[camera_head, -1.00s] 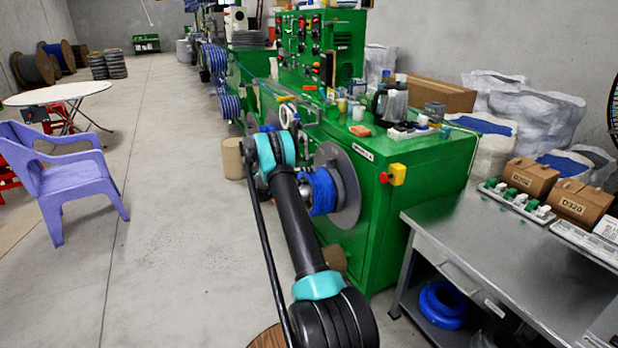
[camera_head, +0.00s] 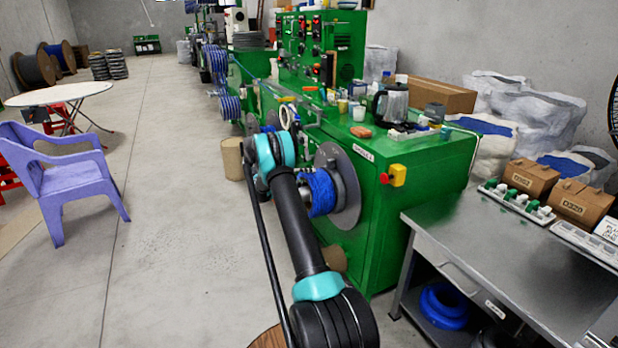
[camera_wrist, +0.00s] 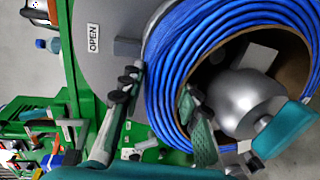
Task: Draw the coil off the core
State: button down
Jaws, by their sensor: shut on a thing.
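The blue cable coil (camera_head: 321,192) sits around the core on the side of the green machine, in front of a round grey flange (camera_head: 350,212). In the wrist view the coil (camera_wrist: 185,50) fills the upper middle, with the flange (camera_wrist: 98,55) behind it. The core's rounded silver end (camera_wrist: 242,98) shows inside the coil's opening. My gripper (camera_wrist: 160,88) is shut on the coil's wall, one finger outside and one inside the ring. In the head view my arm hides the gripper. I cannot tell how much of the core the coil still covers.
The green machine (camera_head: 420,215) stands right of my arm, with a red and yellow switch (camera_head: 396,175) on it. A metal table (camera_head: 500,260) stands at the right. A brown drum (camera_head: 232,158) stands beyond my arm. The floor (camera_head: 180,240) to the left is open up to the purple chair (camera_head: 65,180).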

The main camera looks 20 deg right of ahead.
jog(key=shift+a+f, duration=0.1)
jog(key=shift+a, duration=0.75)
dwell(1.0)
jog(key=a, duration=1.6)
jog(key=shift+s+a, duration=0.2)
jog(key=shift+s, duration=0.1)
dwell(1.7)
dwell(0.4)
